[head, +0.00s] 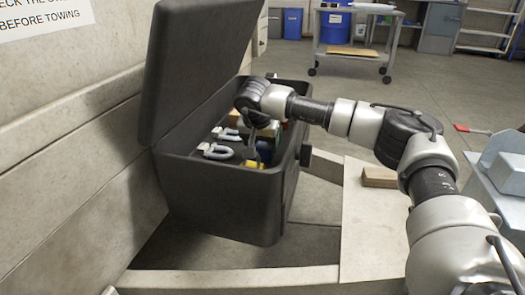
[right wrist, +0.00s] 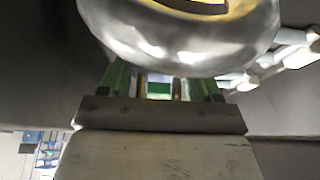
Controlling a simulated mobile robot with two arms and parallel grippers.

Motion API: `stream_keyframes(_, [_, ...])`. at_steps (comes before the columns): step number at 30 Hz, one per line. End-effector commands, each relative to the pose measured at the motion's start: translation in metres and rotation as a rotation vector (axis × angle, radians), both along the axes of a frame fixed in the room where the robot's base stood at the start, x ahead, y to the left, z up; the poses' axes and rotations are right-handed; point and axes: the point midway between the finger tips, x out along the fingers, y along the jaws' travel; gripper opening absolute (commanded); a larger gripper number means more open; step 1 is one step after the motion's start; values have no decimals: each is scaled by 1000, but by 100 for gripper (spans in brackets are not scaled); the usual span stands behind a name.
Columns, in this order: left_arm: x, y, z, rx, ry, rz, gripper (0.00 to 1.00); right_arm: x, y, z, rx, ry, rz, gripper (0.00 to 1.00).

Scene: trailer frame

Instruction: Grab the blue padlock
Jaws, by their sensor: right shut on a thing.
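The blue padlock (head: 265,150) shows only as a small blue patch inside the open black box (head: 222,204) in the head view. My right gripper (head: 253,154) reaches down into the box from above and is shut on the padlock, with the fingers partly covering it. The padlock is still low, below the box rim. In the right wrist view the fingertips and the padlock cannot be made out clearly; a shiny rounded surface fills the top. My left gripper is not in view.
Silver shackles (head: 216,151) lie left of the gripper in the box, and yellow things are close by. The raised lid (head: 196,68) stands at the left. A wooden block (head: 379,177) lies on the pale board (head: 382,229) to the right. A cart (head: 354,53) stands behind.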

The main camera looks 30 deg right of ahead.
Motion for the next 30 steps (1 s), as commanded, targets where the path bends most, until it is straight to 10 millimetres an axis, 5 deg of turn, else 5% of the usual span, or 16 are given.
stream_keyframes(4, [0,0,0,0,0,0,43,0,0,0,0,0,0,26])
stream_keyframes(14, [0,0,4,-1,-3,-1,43,0,0,7,1,-3,0,26])
stream_keyframes(30, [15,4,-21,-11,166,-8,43,0,0,94,1,-3,1,26])
